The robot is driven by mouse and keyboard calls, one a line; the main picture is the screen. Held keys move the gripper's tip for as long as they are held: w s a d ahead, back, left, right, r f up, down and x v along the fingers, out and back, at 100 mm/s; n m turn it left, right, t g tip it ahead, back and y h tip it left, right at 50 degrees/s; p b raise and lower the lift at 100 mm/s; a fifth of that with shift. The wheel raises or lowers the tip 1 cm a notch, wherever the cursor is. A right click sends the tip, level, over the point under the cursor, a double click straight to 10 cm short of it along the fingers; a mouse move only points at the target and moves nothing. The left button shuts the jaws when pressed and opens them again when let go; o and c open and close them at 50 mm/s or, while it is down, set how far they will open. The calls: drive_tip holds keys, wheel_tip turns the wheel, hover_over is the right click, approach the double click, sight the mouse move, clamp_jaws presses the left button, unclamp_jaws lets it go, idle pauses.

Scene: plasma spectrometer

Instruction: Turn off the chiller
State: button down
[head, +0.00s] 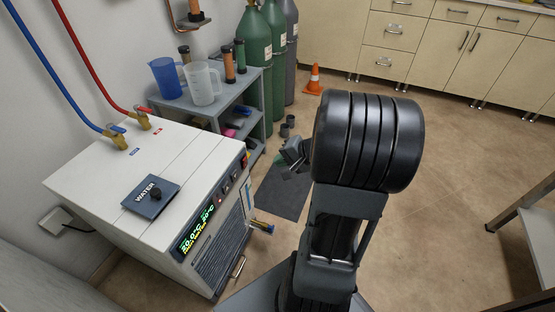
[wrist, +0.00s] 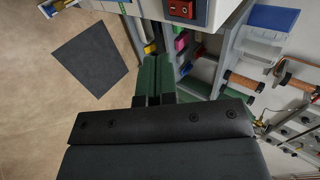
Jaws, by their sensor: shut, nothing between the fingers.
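The chiller (head: 150,190) is a white box with blue and red hoses at its back and a WATER lid on top. Its front display (head: 195,231) is lit with green digits. A red switch (head: 244,160) sits at the far end of the front panel. In the wrist view the red rocker switch (wrist: 182,9) shows at the top edge, on the chiller's panel. My gripper (head: 282,160) is to the right of the switch, apart from it, and partly hidden by my arm. Its green fingers (wrist: 153,78) are shut and empty, below the switch in the wrist view.
A grey shelf (head: 255,78) with a blue jug (head: 165,77) and clear jug (head: 202,83) stands behind the chiller. Gas cylinders (head: 254,60) stand beyond it. A dark mat (head: 280,197) lies on the floor. An orange cone (head: 314,80) is farther back. Open floor lies at right.

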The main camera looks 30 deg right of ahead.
sight(246, 162)
drive_tip(key=b+x, duration=0.1)
drive_tip(key=x, duration=0.2)
drive_tip(key=r+x, duration=0.1)
drive_tip(key=x, duration=0.2)
drive_tip(key=b+x, duration=0.1)
drive_tip(key=x, duration=0.2)
drive_tip(key=shift+w+a+b, duration=0.3)
drive_tip(key=shift+w+a, duration=0.1)
drive_tip(key=shift+w, duration=0.15)
drive_tip(key=shift+w+a+r, duration=0.15)
drive_tip(key=shift+w+a, duration=0.25)
drive_tip(key=shift+w, duration=0.2)
